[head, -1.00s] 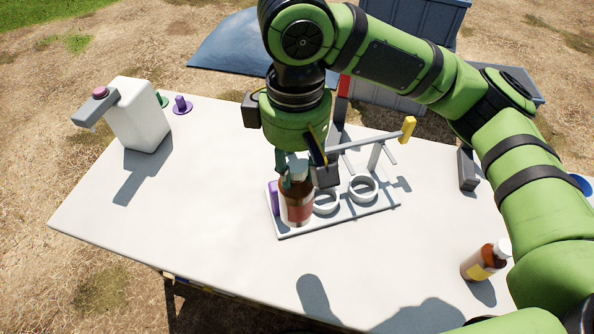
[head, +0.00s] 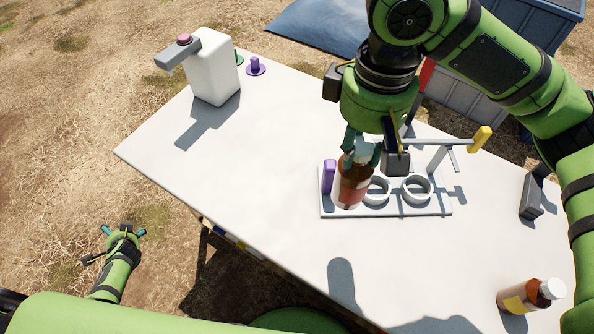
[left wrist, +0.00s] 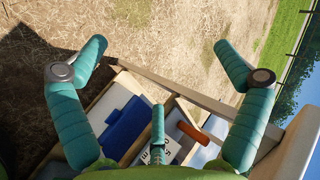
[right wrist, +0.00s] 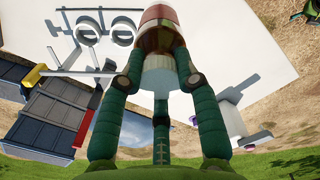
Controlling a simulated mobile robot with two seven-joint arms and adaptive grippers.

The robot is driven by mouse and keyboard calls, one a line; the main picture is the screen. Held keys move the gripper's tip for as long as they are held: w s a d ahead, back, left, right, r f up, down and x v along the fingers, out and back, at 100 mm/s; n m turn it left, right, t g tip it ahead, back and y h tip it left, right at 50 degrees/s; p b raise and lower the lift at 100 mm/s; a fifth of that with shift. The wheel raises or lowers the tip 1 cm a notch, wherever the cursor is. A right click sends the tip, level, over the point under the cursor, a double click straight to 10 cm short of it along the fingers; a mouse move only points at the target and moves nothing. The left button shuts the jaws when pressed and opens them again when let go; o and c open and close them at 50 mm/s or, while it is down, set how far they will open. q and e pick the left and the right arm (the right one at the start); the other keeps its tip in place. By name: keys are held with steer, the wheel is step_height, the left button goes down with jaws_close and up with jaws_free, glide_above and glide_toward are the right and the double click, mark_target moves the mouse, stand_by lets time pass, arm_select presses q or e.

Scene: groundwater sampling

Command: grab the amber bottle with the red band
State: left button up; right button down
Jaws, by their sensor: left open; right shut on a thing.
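The amber bottle with the red band (head: 352,187) stands upright, or nearly so, at the left end of the grey rack (head: 438,208). My right gripper (head: 362,152) is above it, shut around its white cap and neck. In the right wrist view the fingers (right wrist: 160,78) close on the white cap, with the red-banded body (right wrist: 158,38) beyond. I cannot tell whether the bottle's base touches the rack. My left gripper (head: 124,232) is open and empty, off the table's left front side; its spread fingers (left wrist: 160,75) show in the left wrist view.
Another amber bottle, with a yellow band (head: 520,298), is at the table's (head: 270,120) right front. Two empty rings (head: 416,189) are right of the held bottle. A white pump jug (head: 214,70) stands at back left. An open drawer (left wrist: 128,92) lies under the left gripper.

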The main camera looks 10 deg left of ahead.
arm_select(q)
steer(key=w+a+r+m+t+y, duration=0.2)
steer(key=w+a+r, duration=0.2)
steer(key=w+r, duration=0.45)
steer(key=w+a+r+m+t+y, duration=0.1)
steer(key=w+a+r+m+t, duration=0.3)
steer(key=r, duration=0.7)
steer(key=w+d+r+m+t+h, duration=0.2)
steer(key=w+d+r+m+h, duration=0.15)
steer(key=w+d, duration=0.3)
steer(key=w+d+r+m+t+h, duration=0.3)
steer(key=w+d+r+m, duration=0.15)
steer(key=d, duration=0.35)
steer(key=s+d+r+m+g+h, duration=0.1)
steer(key=d+r+m+h, duration=0.3)
steer(key=d+m+h, duration=0.7)
steer(key=s+d+r+m+g+h, duration=0.1)
steer(key=d+r+m+h, duration=0.4)
steer(key=d, duration=1.3)
steer(key=s+d+r+m+g+h, duration=0.3)
steer(key=s+d+m+g+h, duration=0.3)
steer(key=s+d+m+g, duration=0.9)
steer(key=s+d+m+t, duration=0.1)
steer(key=d+m+t, duration=0.1)
steer(key=d, duration=1.2)
steer(key=shift+s+f+t, duration=0.15)
steer(key=shift+f+t, duration=0.05)
steer(key=shift+t, duration=0.4)
